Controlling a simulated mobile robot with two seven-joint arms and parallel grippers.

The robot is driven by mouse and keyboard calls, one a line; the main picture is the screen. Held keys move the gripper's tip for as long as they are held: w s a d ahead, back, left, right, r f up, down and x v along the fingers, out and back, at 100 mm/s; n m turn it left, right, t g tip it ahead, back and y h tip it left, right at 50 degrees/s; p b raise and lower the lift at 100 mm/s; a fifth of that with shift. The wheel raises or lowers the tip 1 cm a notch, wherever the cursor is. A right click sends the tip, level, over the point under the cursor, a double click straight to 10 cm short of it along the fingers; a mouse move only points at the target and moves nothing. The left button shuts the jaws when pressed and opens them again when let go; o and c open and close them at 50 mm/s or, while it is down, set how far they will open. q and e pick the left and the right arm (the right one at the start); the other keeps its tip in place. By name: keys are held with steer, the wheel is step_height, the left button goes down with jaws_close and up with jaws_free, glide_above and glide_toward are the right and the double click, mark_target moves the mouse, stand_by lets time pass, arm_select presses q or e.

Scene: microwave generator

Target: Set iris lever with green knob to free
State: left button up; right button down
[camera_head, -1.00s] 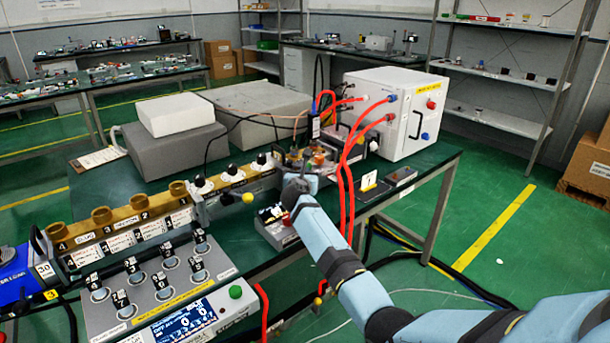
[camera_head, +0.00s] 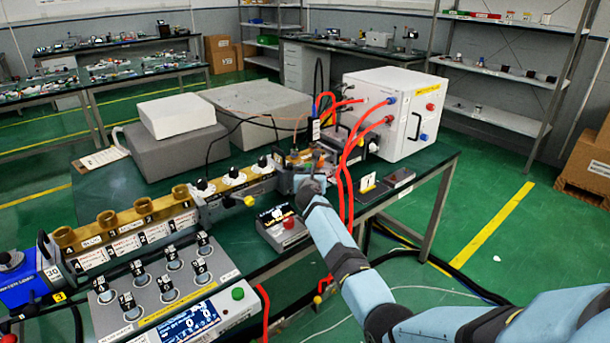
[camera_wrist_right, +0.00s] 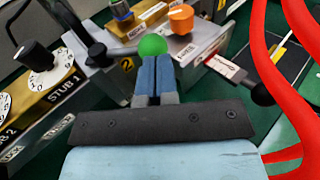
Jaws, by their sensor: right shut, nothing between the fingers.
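The green knob (camera_wrist_right: 152,45) shows in the right wrist view as a round ball, with a dark lever rod (camera_wrist_right: 125,47) running left from it to a grey block marked 2. My right gripper (camera_wrist_right: 156,62) is shut and empty. Its fingertips are right at the near side of the green knob; I cannot tell whether they touch it. In the head view, my right gripper (camera_head: 309,184) is at the right end of the brass waveguide line, and I cannot make out the green knob there. My left gripper is not in view.
An orange knob (camera_wrist_right: 181,19) stands behind the green one. A black-knobbed lever (camera_wrist_right: 262,93) is at right. Red cables (camera_wrist_right: 278,60) hang close on the right. A black stub dial (camera_wrist_right: 38,58) is at left. A yellow knob (camera_head: 249,200) sits left of my gripper.

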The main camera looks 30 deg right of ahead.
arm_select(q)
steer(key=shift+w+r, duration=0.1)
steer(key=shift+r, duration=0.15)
arm_select(e)
steer(key=shift+w+d, duration=0.4)
steer(key=shift+d, duration=0.4)
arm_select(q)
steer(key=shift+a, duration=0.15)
arm_select(e)
steer(key=shift+d, duration=0.1)
